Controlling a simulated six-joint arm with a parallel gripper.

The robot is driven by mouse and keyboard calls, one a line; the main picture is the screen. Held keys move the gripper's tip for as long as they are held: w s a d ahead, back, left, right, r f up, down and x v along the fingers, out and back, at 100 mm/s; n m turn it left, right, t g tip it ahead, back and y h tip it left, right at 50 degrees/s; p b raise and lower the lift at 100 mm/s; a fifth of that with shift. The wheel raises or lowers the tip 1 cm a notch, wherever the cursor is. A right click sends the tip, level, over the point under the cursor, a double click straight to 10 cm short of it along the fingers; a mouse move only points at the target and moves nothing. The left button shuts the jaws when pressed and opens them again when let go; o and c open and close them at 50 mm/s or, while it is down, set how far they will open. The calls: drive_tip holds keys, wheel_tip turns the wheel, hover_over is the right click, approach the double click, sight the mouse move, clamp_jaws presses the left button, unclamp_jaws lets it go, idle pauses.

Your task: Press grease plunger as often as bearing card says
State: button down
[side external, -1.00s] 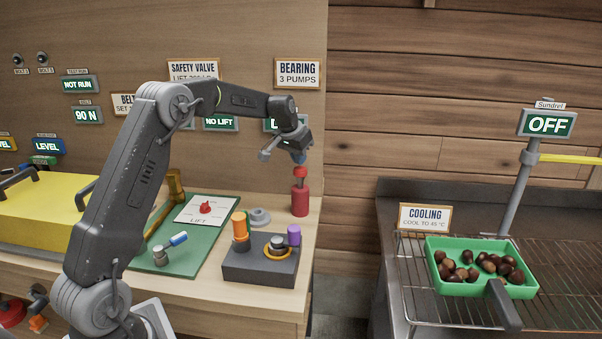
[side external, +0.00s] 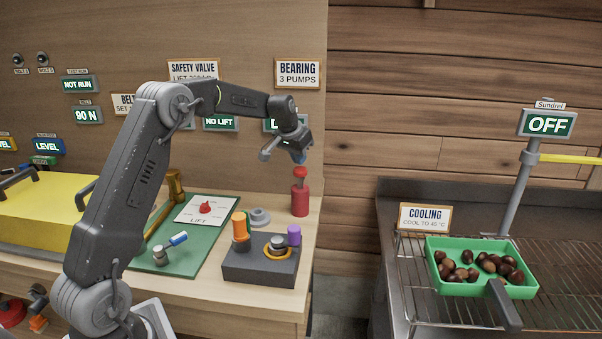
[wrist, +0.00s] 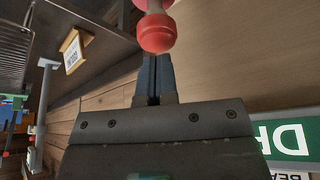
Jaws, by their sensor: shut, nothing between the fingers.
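The grease plunger is a red cylinder (side external: 300,201) with a red round knob (side external: 300,172) on top, standing upright at the right end of the wooden bench. The knob also shows in the wrist view (wrist: 156,33), just past my fingertips. My gripper (side external: 299,158) is shut and empty, pointing down just above the knob. I cannot tell whether the fingertips touch it. The bearing card (side external: 298,73) on the wall reads "BEARING 3 PUMPS". The display below it is mostly hidden by my arm; the wrist view shows part of a green display (wrist: 289,138) beginning "DR".
A dark block (side external: 260,268) with orange and purple posts stands in front of the plunger. A green board (side external: 185,250) with a lift dial lies left of it. A green tray of chestnuts (side external: 530,290) sits on the rack at right, beyond a gap.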

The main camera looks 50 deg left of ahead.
sight(298, 171)
drive_tip(key=shift+f, duration=2.75)
drive_tip(key=shift+r, duration=3.95)
drive_tip(key=shift+r, duration=0.1)
drive_tip(key=shift+f, duration=1.3)
drive_tip(key=shift+f, duration=0.15)
